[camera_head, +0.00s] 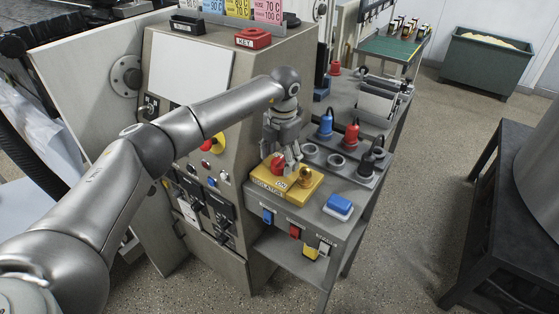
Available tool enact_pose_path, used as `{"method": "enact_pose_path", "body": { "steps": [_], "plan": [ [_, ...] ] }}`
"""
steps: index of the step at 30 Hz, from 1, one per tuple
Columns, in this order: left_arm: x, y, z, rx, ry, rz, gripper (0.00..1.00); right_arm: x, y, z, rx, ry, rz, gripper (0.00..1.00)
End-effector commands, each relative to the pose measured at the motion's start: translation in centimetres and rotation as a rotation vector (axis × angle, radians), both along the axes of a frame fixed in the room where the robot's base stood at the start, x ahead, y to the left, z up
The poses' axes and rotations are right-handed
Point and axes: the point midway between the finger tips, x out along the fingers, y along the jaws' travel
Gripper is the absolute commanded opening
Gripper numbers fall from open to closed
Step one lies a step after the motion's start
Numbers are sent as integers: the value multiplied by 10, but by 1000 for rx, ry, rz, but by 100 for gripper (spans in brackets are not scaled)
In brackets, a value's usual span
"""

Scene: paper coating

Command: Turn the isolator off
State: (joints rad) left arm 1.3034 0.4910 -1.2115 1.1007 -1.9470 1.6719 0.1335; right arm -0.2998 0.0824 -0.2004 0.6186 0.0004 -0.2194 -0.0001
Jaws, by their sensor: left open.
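The isolator is a yellow box (303,190) on the grey side shelf, with "ISOLATOR" lettering on its front edge and an "ON" mark on top. Its red knob (278,165) is partly hidden by my left gripper. A brass-coloured round part (306,175) sits on the box to the right of the knob. My left gripper (284,160) points down over the red knob with its fingers open around or just above it; I cannot tell if they touch it. My right gripper is not in view.
Blue (326,124) and red (351,134) plugs and a dark plug stand behind the isolator. A blue-topped block (339,206) lies to its right on the shelf. The grey machine cabinet (225,75) rises at left. A dark table (480,210) stands at right, with clear floor between.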

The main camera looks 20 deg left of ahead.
Motion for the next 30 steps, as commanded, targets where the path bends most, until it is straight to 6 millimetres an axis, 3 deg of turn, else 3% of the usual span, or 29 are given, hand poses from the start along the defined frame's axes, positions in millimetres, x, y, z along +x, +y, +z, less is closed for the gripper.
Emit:
{"method": "enact_pose_path", "body": {
  "steps": [9,15,21,30],
  "plan": [
    [-1,-4,68,-1,-3,-1,68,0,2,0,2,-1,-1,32],
    [-2,-6,98,-1,-1,0,68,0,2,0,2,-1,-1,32],
    [-3,-6,107,-1,1,1,68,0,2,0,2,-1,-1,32],
    [-3,-6,107,-1,1,0,68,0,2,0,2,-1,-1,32]
  ]
}}
